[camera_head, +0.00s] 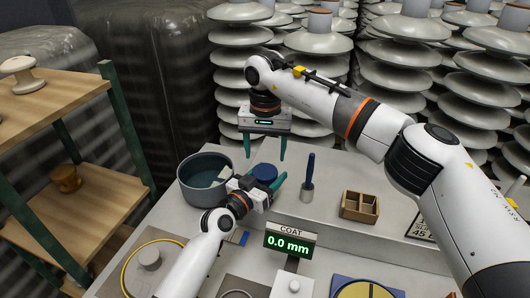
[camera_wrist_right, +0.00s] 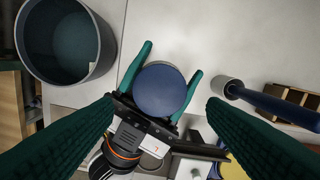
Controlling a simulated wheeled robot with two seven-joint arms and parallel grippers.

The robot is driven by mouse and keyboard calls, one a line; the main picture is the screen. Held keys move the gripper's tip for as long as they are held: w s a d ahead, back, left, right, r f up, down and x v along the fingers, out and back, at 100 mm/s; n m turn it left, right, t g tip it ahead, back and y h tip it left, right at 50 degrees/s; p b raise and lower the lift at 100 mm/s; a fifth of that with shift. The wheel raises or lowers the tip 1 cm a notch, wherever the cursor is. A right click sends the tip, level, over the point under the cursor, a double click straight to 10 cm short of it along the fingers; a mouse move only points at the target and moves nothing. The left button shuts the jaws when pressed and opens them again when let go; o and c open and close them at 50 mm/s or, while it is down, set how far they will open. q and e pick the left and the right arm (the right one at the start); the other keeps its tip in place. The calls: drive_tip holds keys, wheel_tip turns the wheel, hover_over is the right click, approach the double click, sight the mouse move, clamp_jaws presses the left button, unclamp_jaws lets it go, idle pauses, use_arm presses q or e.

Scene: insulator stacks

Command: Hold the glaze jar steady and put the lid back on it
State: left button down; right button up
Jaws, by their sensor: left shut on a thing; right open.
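The glaze jar (camera_head: 265,172) stands on the grey bench and shows as a round, dark blue shape. My left gripper (camera_head: 264,178) is shut on it, one green finger on each side. In the right wrist view, a flat blue disc (camera_wrist_right: 160,90) tops the jar between the left gripper's fingers. I cannot tell for sure whether this disc is the seated lid or the jar's own top; the jar's side is mostly hidden. My right gripper (camera_head: 265,156) is open and empty, pointing down above the jar.
A dark pot (camera_head: 207,180) stands close left of the jar. A blue-handled tool (camera_head: 308,178) stands upright to the right, then a wooden divided box (camera_head: 360,206). A COAT display (camera_head: 290,243) reads 0.0 mm in front. Insulator stacks (camera_head: 315,42) rise behind the bench.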

sight(264, 171)
use_arm(q)
drive_tip(key=shift+f, duration=0.4)
use_arm(e)
wheel_tip(264, 171, up, 2)
drive_tip(key=shift+r+n, duration=0.2)
drive_tip(key=shift+n, duration=1)
drive_tip(key=shift+f, duration=0.1)
drive_tip(key=shift+f, duration=3.95)
drive_tip(key=shift+c, duration=0.6)
drive_tip(key=c, duration=0.7)
drive_tip(key=o, duration=1.1)
drive_tip(key=shift+r, duration=0.1)
